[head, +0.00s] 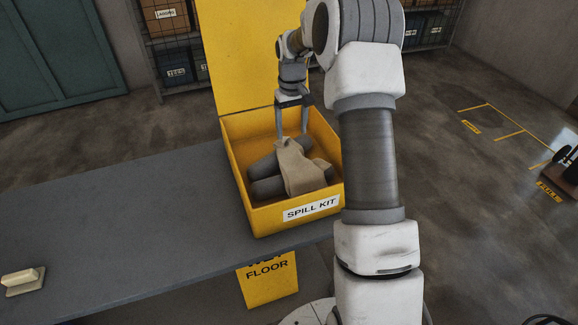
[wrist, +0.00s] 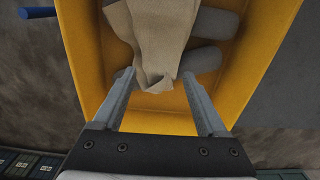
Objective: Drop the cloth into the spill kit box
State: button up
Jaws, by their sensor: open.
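The yellow spill kit box (head: 258,218) stands on the grey table with its lid up at the back. The beige cloth (head: 298,168) lies inside it, draped over dark grey rolls (head: 268,187). My gripper (head: 292,139) reaches down into the back of the box, with its fingers spread on either side of the cloth's near end. In the wrist view my gripper (wrist: 158,85) is open, and the crumpled end of the cloth (wrist: 155,50) lies between and beyond the fingertips. I cannot tell whether a finger touches the cloth.
The grey table (head: 120,225) is clear left of the box, except for a cream block-like object (head: 22,281) at its left end. A yellow floor sign (head: 268,280) shows below the front edge. Shelves with bins (head: 175,65) and a teal cabinet (head: 60,50) stand behind.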

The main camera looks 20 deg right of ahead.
jog(key=shift+o, duration=0.3)
jog(key=o, duration=0.3)
jog(key=shift+o, duration=0.2)
jog(key=shift+r, duration=0.15)
notch_tip(320, 180, up, 5)
jog(key=p, duration=0.4)
jog(key=shift+r, duration=0.15)
notch_tip(320, 180, up, 17)
jog(key=p, duration=0.1)
jog(key=shift+r, duration=0.2)
